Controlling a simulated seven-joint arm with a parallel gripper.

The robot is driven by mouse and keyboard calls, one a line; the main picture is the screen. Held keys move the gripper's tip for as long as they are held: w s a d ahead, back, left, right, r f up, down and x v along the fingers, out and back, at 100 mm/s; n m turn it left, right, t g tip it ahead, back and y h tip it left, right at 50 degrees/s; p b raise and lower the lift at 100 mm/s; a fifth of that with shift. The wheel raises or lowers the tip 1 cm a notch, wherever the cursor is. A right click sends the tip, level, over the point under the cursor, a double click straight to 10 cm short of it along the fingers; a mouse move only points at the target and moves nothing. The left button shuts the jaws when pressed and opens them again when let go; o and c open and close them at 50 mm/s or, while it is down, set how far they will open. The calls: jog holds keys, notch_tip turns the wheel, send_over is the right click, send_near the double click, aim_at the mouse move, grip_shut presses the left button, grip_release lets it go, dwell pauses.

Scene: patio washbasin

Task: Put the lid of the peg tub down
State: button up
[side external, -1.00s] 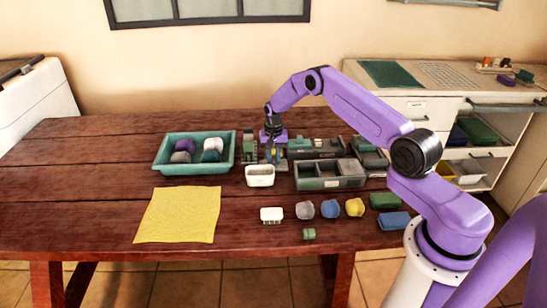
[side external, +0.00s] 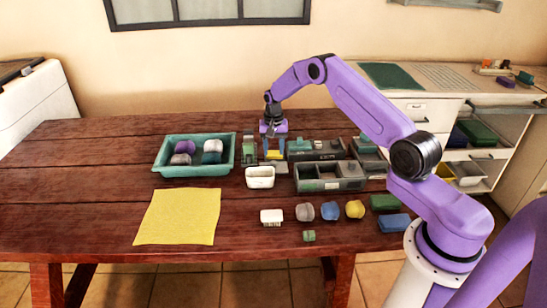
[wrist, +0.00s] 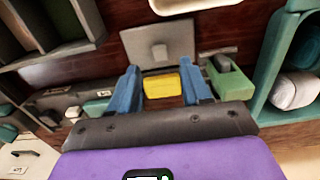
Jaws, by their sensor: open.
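My gripper (side external: 274,155) is open, blue fingers pointing down at the back middle of the table. In the wrist view, a yellow block (wrist: 161,85) sits between the two fingers; I cannot tell whether they touch it. Just beyond it lies a flat grey square piece (wrist: 160,46) with a small raised square, looking like a lid; it also shows below the gripper in the side view (side external: 279,168). A white tub (side external: 260,178) stands in front of the gripper, its rim at the wrist view's top edge (wrist: 172,5). I cannot tell which container is the peg tub.
A teal tray (side external: 195,172) with several blocks stands left, beside a narrow green-topped item (side external: 249,149). Grey compartment boxes (side external: 330,186) stand close on the right. Several small blocks and a yellow cloth (side external: 180,216) lie in front.

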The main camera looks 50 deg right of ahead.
aim_at(273, 162)
notch_tip(273, 162, up, 7)
jog(key=s+a+r+n, duration=0.2)
jog(key=a+r+n, duration=0.15)
jog(key=a, duration=0.35)
jog(key=s+a+r+n, duration=0.25)
jog(key=a+r, duration=0.25)
jog(key=a, duration=0.3)
jog(key=s+a+r+n, duration=0.5)
jog(key=s+a, duration=0.4)
jog(key=s, duration=0.3)
jog(key=s+d+r+n, duration=0.1)
jog(key=s+n, duration=0.9)
jog(key=s, duration=1.8)
jog(key=shift+d+r+n, duration=0.2)
jog(key=shift+r+n, duration=0.1)
